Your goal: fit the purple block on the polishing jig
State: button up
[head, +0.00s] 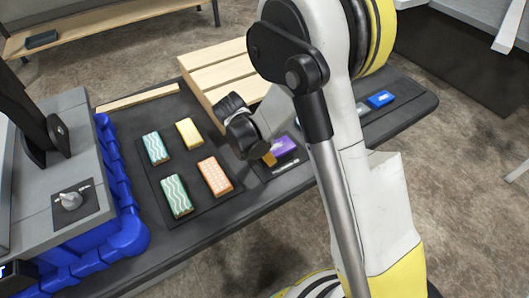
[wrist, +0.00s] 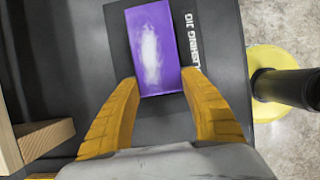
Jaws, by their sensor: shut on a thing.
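The purple block (wrist: 152,50) shows in the wrist view, with a pale glare streak down its top. My gripper (wrist: 160,82) has its orange fingers on either side of the block's near end and is shut on it. The polishing jig (wrist: 210,118) is a dark plate with white lettering to the right of the block. In the head view the purple block (head: 285,145) is over the jig (head: 292,172), with my gripper (head: 268,159) at its left end. I cannot tell whether the block touches the jig or is fully seated.
A dark mat with several patterned blocks, including an orange one (head: 214,175) and a yellow one (head: 188,133), lies left of the jig. A slatted wooden pallet (head: 215,72) stands behind. A blue block (head: 380,98) lies beyond my arm at right.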

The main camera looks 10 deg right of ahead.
jog(key=shift+f+b, duration=0.8)
jog(key=shift+f, duration=0.1)
dwell(0.6)
jog(key=o, duration=1.3)
jog(key=v, duration=1.2)
